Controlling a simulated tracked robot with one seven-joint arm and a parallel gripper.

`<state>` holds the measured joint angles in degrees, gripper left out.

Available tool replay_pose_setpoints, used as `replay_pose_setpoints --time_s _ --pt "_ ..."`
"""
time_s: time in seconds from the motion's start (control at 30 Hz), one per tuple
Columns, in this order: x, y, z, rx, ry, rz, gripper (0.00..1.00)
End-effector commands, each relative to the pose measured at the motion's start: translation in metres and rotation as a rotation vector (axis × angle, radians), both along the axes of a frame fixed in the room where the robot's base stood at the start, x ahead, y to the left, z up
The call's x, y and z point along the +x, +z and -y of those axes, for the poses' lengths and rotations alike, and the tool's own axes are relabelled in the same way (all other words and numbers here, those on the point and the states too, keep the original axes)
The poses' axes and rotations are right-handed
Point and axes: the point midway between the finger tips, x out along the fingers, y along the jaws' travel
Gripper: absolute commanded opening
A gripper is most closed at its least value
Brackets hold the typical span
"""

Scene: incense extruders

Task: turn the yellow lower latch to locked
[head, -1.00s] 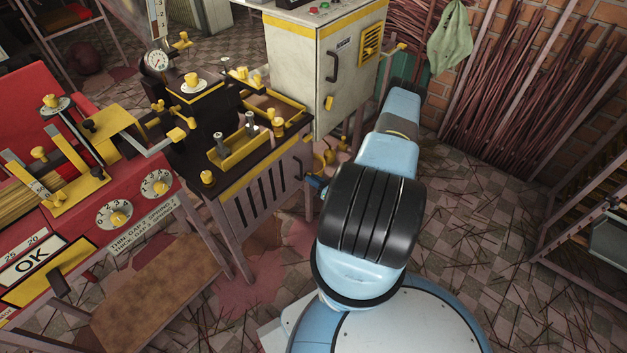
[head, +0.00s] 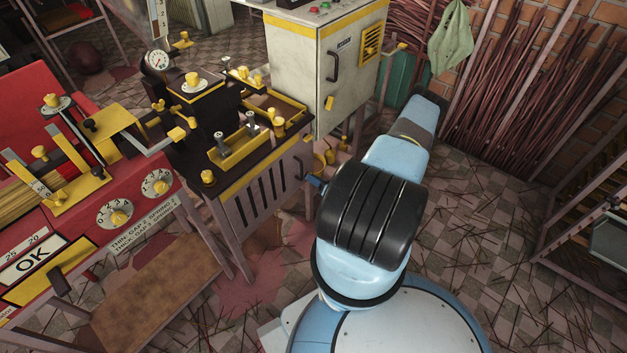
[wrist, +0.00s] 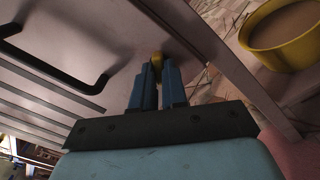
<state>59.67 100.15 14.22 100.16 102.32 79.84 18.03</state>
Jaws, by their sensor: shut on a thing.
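A small yellow knob-like part (wrist: 157,60), which looks like the lower latch, shows between my gripper's fingertips in the wrist view. It is at the edge of the slotted panel (wrist: 60,85) with the dark bar handle. My gripper (wrist: 158,72) is shut on this yellow part with its two blue fingers. Most of the latch is hidden by the fingers, so I cannot tell which way it points. In the head view only a bit of blue by the panel (head: 270,190) of the black-topped machine shows; my arm hides the rest.
A yellow bowl (wrist: 286,32) stands near the fingers at the right of the wrist view. The white cabinet (head: 345,75) with a yellow latch (head: 329,102) stands behind. The red machine (head: 110,215) is at left. Open tiled floor (head: 480,220) lies right of my arm.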

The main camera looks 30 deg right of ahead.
Motion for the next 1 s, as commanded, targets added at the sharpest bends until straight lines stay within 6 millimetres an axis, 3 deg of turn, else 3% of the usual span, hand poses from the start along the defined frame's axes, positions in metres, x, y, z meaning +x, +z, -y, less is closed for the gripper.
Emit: replay_pose_setpoints --time_s 0.6,1.0 --pt "0.0001 -0.0008 0.0033 0.534 -0.006 -0.195 0.00" --pt "-0.0002 -0.0016 0.0032 0.759 -0.007 -0.279 0.00"
